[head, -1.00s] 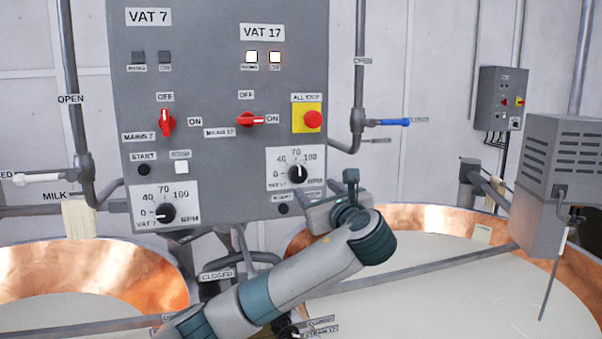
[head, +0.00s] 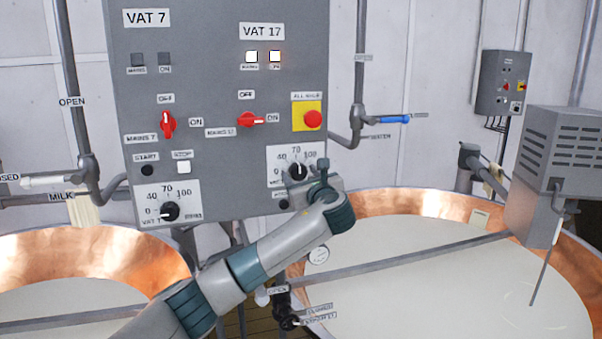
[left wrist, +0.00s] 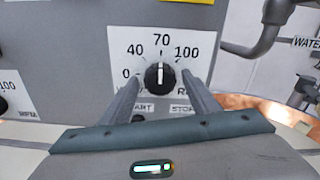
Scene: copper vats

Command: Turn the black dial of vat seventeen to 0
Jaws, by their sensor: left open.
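The black dial of vat seventeen (head: 297,171) sits on a white scale plate at the lower right of the grey panel, partly hidden by my left gripper. In the left wrist view the black dial (left wrist: 159,76) shows whole, its white mark pointing up at about 70. The scale reads 0, 40, 70, 100. My left gripper (head: 311,184) is in front of the plate, just below the dial. In the left wrist view its fingers (left wrist: 160,88) are apart, one on each side of the dial, with nothing between them held. I cannot tell whether they touch the dial.
The vat 7 dial (head: 169,211) is at the panel's lower left. Red mains switches (head: 167,124) and the red all-stop button (head: 313,118) are above. START and STOP labels lie just under the vat seventeen plate. Copper vats (head: 375,203) stand below.

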